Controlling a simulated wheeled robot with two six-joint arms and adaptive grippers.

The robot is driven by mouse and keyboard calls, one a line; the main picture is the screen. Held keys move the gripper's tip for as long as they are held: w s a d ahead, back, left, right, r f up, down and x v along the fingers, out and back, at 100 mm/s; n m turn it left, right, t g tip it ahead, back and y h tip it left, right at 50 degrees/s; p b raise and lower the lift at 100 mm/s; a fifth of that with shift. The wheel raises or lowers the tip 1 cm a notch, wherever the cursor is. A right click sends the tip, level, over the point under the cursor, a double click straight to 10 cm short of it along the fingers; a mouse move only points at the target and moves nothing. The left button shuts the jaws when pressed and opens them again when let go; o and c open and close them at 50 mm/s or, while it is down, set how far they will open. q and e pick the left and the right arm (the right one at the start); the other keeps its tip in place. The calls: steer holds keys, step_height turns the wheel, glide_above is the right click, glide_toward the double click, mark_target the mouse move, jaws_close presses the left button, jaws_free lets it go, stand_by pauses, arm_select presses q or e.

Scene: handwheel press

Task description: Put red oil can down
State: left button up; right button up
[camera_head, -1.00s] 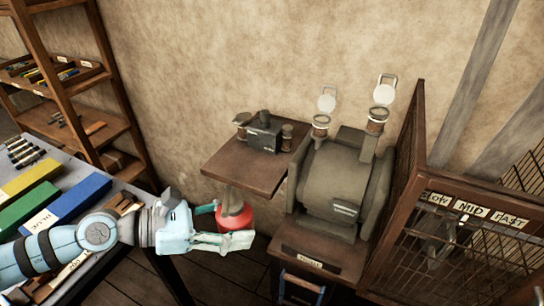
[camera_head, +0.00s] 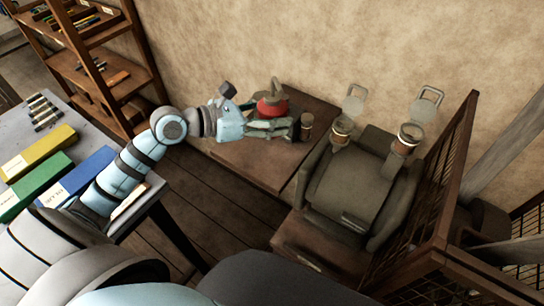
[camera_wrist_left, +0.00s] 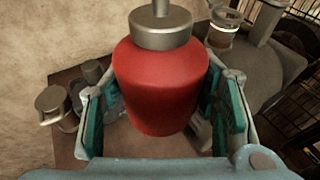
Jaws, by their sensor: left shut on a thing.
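The red oil can (camera_head: 272,104) with its grey metal top is over the small wooden wall table (camera_head: 250,166) in the head view. My left gripper (camera_head: 280,117) is shut on it from the left. In the left wrist view the can (camera_wrist_left: 160,88) is upright between the teal finger pads of my left gripper (camera_wrist_left: 162,115). Its underside is hidden, and I cannot tell whether it touches the tabletop. My right gripper is not in view.
A small lidded jar (camera_head: 306,126) stands at the table's right edge. The wrist view shows lidded metal containers (camera_wrist_left: 54,104) left of the can. The grey press machine (camera_head: 352,183) stands right of the table. The table's front part is bare.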

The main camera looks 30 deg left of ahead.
arm_select(q)
step_height(320, 180, down, 15)
steer(key=b, duration=0.3)
steer(key=shift+s+f+b, duration=0.1)
steer(key=shift+s+b, duration=0.05)
steer(key=shift+b, duration=0.25)
steer(key=shift+f, duration=0.1)
steer(key=o, duration=1.3)
